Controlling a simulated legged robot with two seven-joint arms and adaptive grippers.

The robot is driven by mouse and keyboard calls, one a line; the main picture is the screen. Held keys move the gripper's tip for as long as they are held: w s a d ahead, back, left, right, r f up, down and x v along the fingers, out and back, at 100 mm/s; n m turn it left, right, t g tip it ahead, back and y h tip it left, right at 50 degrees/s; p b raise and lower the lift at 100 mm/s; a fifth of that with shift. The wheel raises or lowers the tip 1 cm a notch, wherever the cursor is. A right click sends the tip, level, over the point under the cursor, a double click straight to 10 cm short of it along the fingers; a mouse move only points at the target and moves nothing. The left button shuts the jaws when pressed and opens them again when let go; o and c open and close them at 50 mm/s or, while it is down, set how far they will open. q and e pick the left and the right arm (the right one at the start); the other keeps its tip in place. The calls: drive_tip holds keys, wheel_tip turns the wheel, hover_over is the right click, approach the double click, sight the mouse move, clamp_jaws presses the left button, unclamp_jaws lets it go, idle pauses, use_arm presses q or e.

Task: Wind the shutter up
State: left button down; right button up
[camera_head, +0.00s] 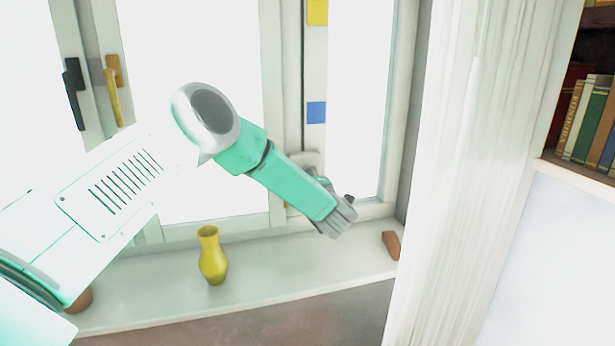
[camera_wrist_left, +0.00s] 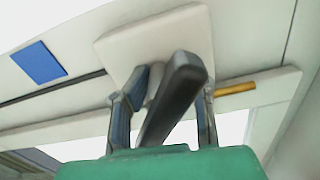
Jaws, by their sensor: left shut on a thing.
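A dark crank handle (camera_wrist_left: 178,85) stands out from a pale square winder plate (camera_wrist_left: 150,38) in the left wrist view. My left gripper (camera_wrist_left: 163,112) has a finger on each side of the handle and is shut on it. In the head view, my left arm reaches from the left to the window frame, and the gripper (camera_head: 340,215) is low on the frame beside the right pane. The winder plate (camera_head: 306,158) shows partly behind the gripper there; most of the crank is hidden. The shutter itself cannot be made out; the panes look bright white. My right gripper is not in view.
A yellow vase (camera_head: 210,257) stands on the windowsill (camera_head: 290,282) below my arm. A reddish-brown block (camera_head: 391,245) lies at the sill's right end. A white curtain (camera_head: 460,180) hangs at right, before a bookshelf (camera_head: 590,120). Window handles (camera_head: 113,90) are at left.

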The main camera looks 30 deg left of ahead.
use_arm(q)
drive_tip(key=shift+d+f+m, duration=0.2)
drive_tip(key=shift+f+m, duration=0.15)
drive_tip(key=shift+m, duration=0.75)
drive_tip(key=shift+f, duration=0.1)
drive_tip(key=c, duration=1.4)
unclamp_jaws()
drive_tip(key=shift+c, duration=0.2)
drive_tip(key=shift+w, duration=0.1)
drive_tip(key=shift+r, duration=0.2)
drive_tip(key=shift+d, duration=0.1)
drive_tip(key=shift+s+d+r, duration=0.1)
drive_tip(key=shift+s+d, duration=0.1)
drive_tip(key=shift+s, duration=0.1)
drive_tip(key=v, duration=1.1)
drive_tip(key=shift+d, duration=0.2)
